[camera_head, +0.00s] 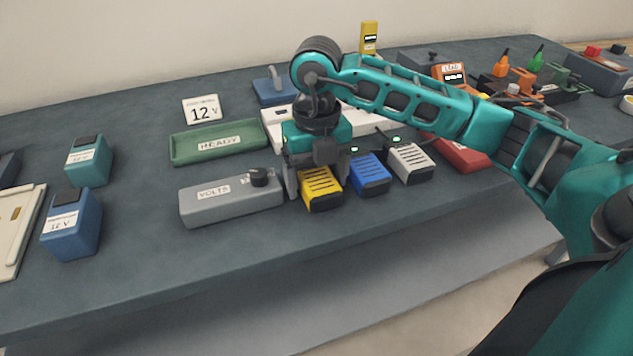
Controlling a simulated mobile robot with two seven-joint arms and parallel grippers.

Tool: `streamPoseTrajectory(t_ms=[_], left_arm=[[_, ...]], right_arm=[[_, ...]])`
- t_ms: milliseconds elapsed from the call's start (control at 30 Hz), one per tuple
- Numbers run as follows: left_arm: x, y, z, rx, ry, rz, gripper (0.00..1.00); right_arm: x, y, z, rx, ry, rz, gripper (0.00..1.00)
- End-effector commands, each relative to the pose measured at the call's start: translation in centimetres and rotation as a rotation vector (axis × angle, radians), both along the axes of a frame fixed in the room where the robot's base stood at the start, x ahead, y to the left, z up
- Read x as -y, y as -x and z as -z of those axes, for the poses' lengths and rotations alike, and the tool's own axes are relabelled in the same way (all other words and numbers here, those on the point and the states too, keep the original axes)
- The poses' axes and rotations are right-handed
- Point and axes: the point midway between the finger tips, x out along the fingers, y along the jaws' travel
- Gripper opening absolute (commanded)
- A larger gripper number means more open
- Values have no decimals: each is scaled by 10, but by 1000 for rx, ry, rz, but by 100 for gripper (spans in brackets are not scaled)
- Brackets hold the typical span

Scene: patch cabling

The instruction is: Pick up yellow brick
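The yellow brick (322,194) has dark slots on its top face. It sits near the front edge of the dark table, to the right of the grey VOLTS box. My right gripper (314,178) points down over the brick from behind, with its fingers apart. One finger stands close beside the brick's left side. The other is near its back right part, and the gripper body covers the brick's far end. I cannot tell whether the fingers touch it. My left gripper is not in view.
A blue brick (369,175) and a white brick (410,164) stand close to the right. The grey VOLTS box (229,201) with a black knob is close on the left. A green READY tray (218,143) lies behind it. The table front left of centre is clear.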

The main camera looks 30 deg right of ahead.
Motion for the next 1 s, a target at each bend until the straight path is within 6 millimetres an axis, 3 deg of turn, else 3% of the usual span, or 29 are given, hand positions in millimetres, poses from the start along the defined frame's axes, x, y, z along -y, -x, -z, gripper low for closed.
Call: streamPoseTrajectory(t_ms=[67,600,1000], left_arm=[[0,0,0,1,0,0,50],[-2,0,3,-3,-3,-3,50],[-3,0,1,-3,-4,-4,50]], right_arm=[[0,0,0,0,0,0,73],[0,0,0,0,0,0,22],[0,-1,-10,3,-2,0,22]])
